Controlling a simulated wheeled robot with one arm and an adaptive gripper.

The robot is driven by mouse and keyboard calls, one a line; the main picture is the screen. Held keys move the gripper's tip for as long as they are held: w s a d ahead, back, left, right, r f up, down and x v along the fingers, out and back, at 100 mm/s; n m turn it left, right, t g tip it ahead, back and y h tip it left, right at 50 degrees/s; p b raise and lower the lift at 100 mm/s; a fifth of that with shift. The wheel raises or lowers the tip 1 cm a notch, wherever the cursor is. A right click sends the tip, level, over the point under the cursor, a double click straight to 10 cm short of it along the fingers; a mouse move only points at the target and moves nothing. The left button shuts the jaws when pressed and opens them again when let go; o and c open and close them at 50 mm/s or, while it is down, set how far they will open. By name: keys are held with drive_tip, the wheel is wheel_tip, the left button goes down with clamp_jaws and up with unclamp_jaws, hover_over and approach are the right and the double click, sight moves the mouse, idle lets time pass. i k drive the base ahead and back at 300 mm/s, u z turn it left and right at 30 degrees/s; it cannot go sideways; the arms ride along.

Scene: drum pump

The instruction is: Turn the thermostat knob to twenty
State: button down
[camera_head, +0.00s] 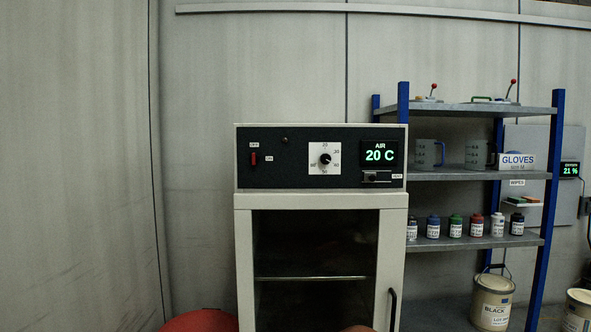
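The thermostat knob (325,160) is a small black round knob on a white square dial plate, on the dark front panel of a grey cabinet (245,220). The number 20 stands at the top of the dial, with higher numbers around the right side and bottom. The knob's pointer is too small to read surely. A display (380,154) to the right of the dial shows AIR 20 C in green. My gripper is not in view, and nothing covers the knob.
A red switch (254,159) marked OFF and ON is left of the dial. The cabinet's glass door (315,245) is shut, with a black handle (392,308) at right. A blue-post shelf rack (480,175) stands right. A red rounded thing (202,321) shows at the bottom left.

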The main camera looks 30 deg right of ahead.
sight(325, 159)
drive_tip(key=k, duration=0.6)
drive_tip(key=u, duration=0.4)
drive_tip(key=i, duration=1.6)
drive_tip(key=z, duration=0.4)
